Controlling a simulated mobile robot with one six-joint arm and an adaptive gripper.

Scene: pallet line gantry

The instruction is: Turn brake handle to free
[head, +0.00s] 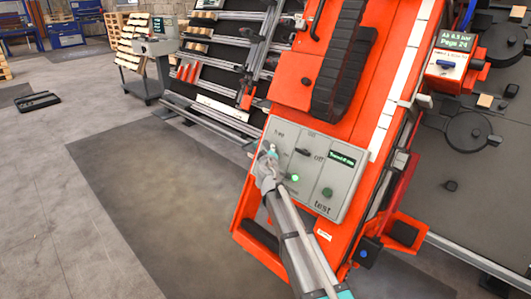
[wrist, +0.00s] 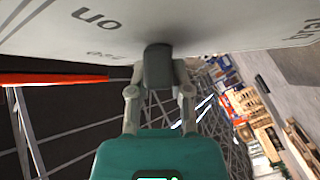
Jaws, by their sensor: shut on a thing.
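My gripper (head: 268,158) is at the left side of a grey control panel (head: 340,167) on the orange machine. In the wrist view my gripper (wrist: 158,95) has its two fingers closed on the sides of a dark grey handle (wrist: 157,62) that stands out from the panel. The handle is largely hidden behind my gripper in the head view. A small label, seemingly "free", is above my gripper on the panel. In the wrist view "on" and a smaller word show upside down; the handle's exact angle is unclear.
The panel also has a black switch (head: 303,152) by "off", a lit green lamp (head: 295,178), a green button (head: 327,192) by "test" and a small display (head: 342,157). A dark cable chain (head: 343,70) runs above. Open floor lies to the left.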

